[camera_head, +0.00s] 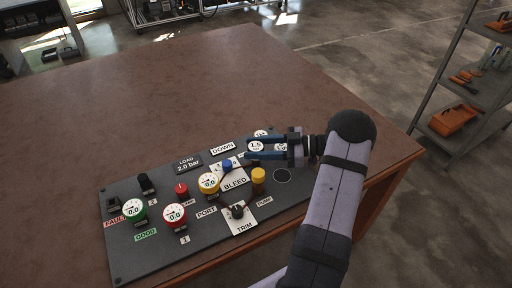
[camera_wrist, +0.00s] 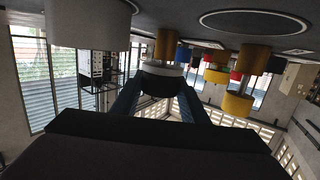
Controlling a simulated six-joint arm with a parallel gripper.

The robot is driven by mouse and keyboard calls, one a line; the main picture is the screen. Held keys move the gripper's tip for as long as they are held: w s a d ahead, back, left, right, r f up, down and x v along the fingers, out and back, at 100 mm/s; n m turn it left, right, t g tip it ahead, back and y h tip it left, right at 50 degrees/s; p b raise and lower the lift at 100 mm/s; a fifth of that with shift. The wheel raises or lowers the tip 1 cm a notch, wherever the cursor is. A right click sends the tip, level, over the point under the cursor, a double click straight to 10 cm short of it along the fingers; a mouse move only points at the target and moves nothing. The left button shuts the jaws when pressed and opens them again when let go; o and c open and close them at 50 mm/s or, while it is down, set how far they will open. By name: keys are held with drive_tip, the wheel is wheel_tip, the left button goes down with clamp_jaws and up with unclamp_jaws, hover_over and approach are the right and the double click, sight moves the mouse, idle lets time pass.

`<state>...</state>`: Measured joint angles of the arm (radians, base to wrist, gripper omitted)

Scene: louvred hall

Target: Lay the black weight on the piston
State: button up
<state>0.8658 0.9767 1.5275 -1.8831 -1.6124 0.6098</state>
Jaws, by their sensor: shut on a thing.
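My gripper (camera_head: 251,148) has its blue fingers shut on a round piece with a white face marked 1.6 (camera_head: 256,146), which I take for the black weight; its side is mostly hidden by the fingers. It is at the far right part of the grey panel. In the wrist view, which looks upside down, the fingers (camera_wrist: 162,75) close on it, and a brass-coloured post (camera_wrist: 166,45) shows just beyond. I cannot tell whether that post is the piston, or whether the weight touches anything.
The panel (camera_head: 160,255) carries several gauges, a blue knob (camera_head: 227,164), a yellow knob (camera_head: 258,176) and a black knob (camera_head: 145,183). An outlined dark circle (camera_head: 282,175) lies bare below my gripper. Another white-faced round piece (camera_head: 261,133) stands close behind the fingers. The brown table (camera_head: 150,90) behind is clear.

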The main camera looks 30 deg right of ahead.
drive_tip(key=o, duration=1.4)
drive_tip(key=shift+f, duration=0.1)
drive_tip(key=shift+o, duration=0.2)
drive_tip(key=shift+r, duration=0.2)
drive_tip(key=b+v, duration=0.2)
drive_tip(key=v, duration=0.9)
drive_tip(key=shift+f, duration=0.2)
drive_tip(key=shift+s+d+r, duration=0.15)
drive_tip(key=shift+s+d, duration=0.1)
drive_tip(key=shift+d, duration=0.2)
drive_tip(key=shift+w, duration=0.1)
